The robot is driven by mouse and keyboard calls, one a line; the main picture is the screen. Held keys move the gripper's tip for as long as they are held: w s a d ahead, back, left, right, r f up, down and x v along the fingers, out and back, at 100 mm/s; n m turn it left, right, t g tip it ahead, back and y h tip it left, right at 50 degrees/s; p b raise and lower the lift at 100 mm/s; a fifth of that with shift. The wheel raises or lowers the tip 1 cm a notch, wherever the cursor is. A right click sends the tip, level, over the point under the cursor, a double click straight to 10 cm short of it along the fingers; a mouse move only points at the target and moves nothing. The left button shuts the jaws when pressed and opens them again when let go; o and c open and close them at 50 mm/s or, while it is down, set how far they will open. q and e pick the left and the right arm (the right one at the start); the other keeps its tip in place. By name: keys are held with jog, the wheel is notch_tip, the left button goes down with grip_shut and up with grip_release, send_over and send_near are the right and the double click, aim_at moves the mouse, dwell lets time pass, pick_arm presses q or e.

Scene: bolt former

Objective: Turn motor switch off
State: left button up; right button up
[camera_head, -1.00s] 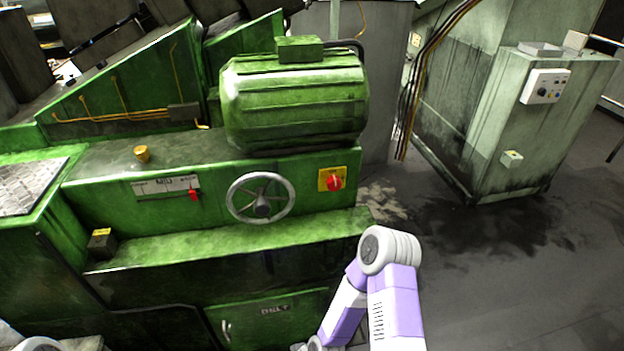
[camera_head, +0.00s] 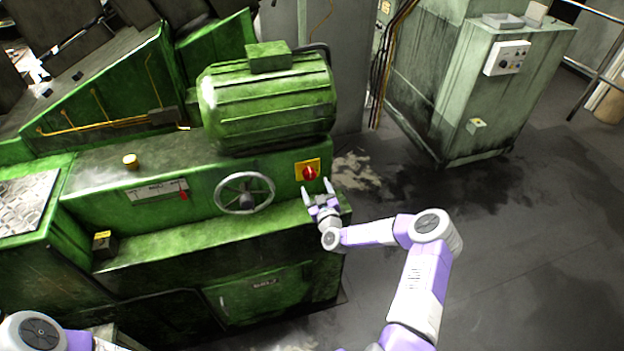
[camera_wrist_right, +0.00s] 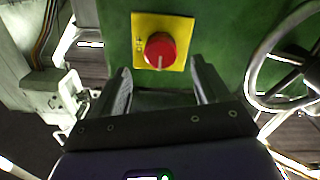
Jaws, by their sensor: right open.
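The motor switch is a red rotary knob (camera_head: 310,173) on a yellow plate (camera_head: 299,165), on the front of the green machine (camera_head: 110,205). In the right wrist view the knob (camera_wrist_right: 160,50) shows ahead of the fingers, with a pale mark at its lower edge and lettering on the plate to its left. My right gripper (camera_head: 317,188) is open and empty, just below the switch in the head view, its fingers pointing up toward it. The fingers (camera_wrist_right: 162,85) look apart from the knob. My left gripper is not in view; part of my left arm shows at the lower left.
A spoked handwheel (camera_head: 244,193) is left of the switch. A small red lever (camera_head: 183,196) is further left. A green motor housing (camera_head: 268,105) bulges above. A grey-green cabinet (camera_head: 470,90) stands at the right. The floor between is open.

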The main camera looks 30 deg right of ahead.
aim_at(311, 177)
jog(key=shift+x, duration=2.2)
jog(key=shift+a, duration=0.1)
jog(key=c, duration=1)
jog(key=shift+f+m+b, duration=0.15)
jog(key=shift+m+b, duration=0.65)
jog(key=shift+b, duration=0.25)
jog(key=shift+c, duration=0.2)
jog(key=m+b, duration=1)
jog(key=shift+f+m+b, duration=0.1)
jog(key=shift+m+b, duration=0.2)
jog(key=shift+m, duration=0.1)
jog(key=m+b, duration=0.2)
jog(key=m, duration=0.1)
jog(key=shift+b, duration=0.35)
jog(key=shift+m+b, duration=0.9)
jog(key=shift+m, duration=0.4)
